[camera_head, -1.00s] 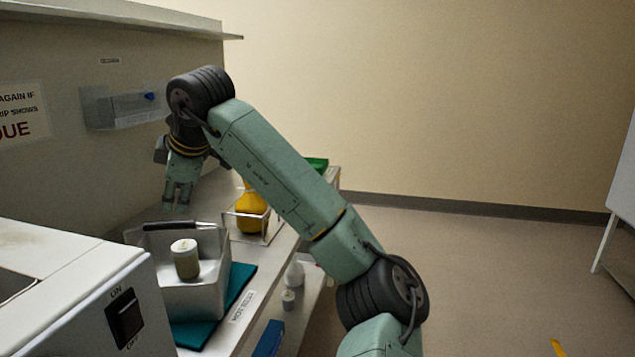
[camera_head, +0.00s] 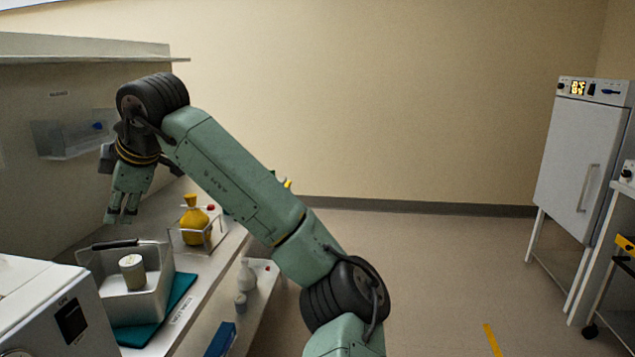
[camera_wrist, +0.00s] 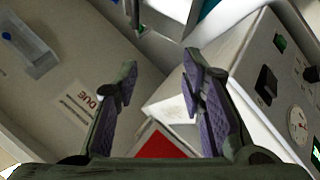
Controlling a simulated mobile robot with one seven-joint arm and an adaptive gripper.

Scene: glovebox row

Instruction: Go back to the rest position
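My gripper (camera_head: 121,216) hangs fingers down at the end of my raised, bent arm, above the bench and behind the metal bin. In the wrist view my gripper (camera_wrist: 160,85) has its two purple-padded fingers apart with nothing between them. A grey metal bin (camera_head: 160,285) with a dark handle stands on a teal mat (camera_head: 180,295). A small pale-lidded jar (camera_head: 132,271) shows in the bin. The bin's edge also shows at the top of the wrist view.
A white machine (camera_head: 70,320) with a switch stands at front left. A yellow flask (camera_head: 194,220) sits in a clear holder farther along the bench. A shelf (camera_head: 90,58) runs above. A white cabinet (camera_head: 580,160) stands at right. The floor (camera_head: 430,270) between is open.

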